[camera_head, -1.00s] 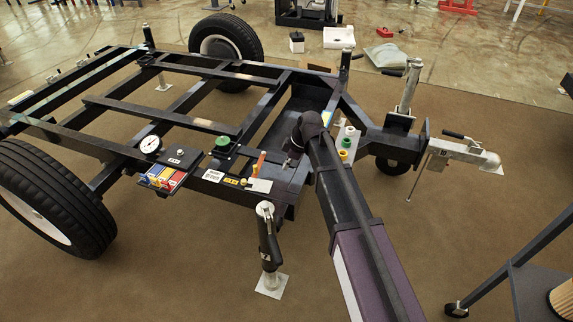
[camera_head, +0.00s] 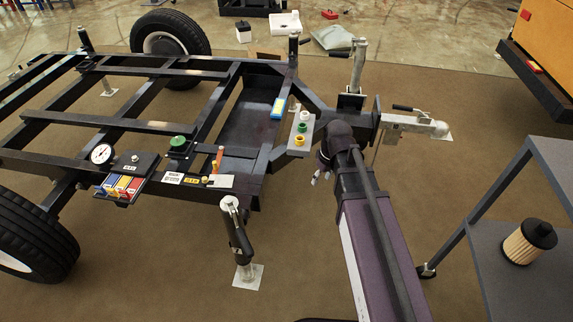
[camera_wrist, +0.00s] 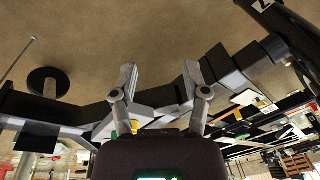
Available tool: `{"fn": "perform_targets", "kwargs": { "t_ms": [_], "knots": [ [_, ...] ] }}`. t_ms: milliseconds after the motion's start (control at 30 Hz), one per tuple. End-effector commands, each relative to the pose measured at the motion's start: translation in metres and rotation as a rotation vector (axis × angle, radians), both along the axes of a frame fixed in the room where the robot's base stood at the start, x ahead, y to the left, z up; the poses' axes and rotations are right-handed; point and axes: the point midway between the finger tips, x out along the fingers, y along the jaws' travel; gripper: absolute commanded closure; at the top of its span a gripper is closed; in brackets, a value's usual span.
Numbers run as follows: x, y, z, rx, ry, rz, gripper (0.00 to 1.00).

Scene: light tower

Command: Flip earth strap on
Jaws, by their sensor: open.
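The black trailer frame (camera_head: 130,126) carries a small control area along its near edge. There, an orange-handled lever (camera_head: 217,158) stands upright beside a white plate (camera_head: 220,181). Left of it are a green knob (camera_head: 179,145) and a panel of blue, yellow and red switches (camera_head: 120,187). I cannot tell from the labels which control is the earth strap. My gripper (camera_head: 322,172) is mostly hidden behind my arm in the head view, right of the lever and apart from it. In the wrist view my gripper (camera_wrist: 164,85) has its two fingers spread, with nothing between them.
A jack leg (camera_head: 238,238) stands at the frame's near corner. The coupling (camera_head: 415,124) juts right. A grey cart (camera_head: 500,250) with a filter (camera_head: 529,242) stands at right. Brown floor between is clear.

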Motion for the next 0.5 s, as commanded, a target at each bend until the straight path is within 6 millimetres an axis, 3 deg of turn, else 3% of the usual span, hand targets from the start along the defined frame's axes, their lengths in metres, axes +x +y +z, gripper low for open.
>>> {"fn": "perform_targets", "kwargs": {
  "t_ms": [33, 200, 333, 500],
  "knots": [
    [-0.016, -0.022, 0.001, -0.019, 0.011, -0.089, 0.40],
    [-0.048, -0.075, 0.001, -0.076, 0.043, -0.371, 0.40],
    [-0.066, -0.101, 0.002, -0.107, 0.054, -0.526, 0.40],
    [-0.078, -0.117, 0.002, -0.128, 0.063, -0.629, 0.40]
  ]
}}
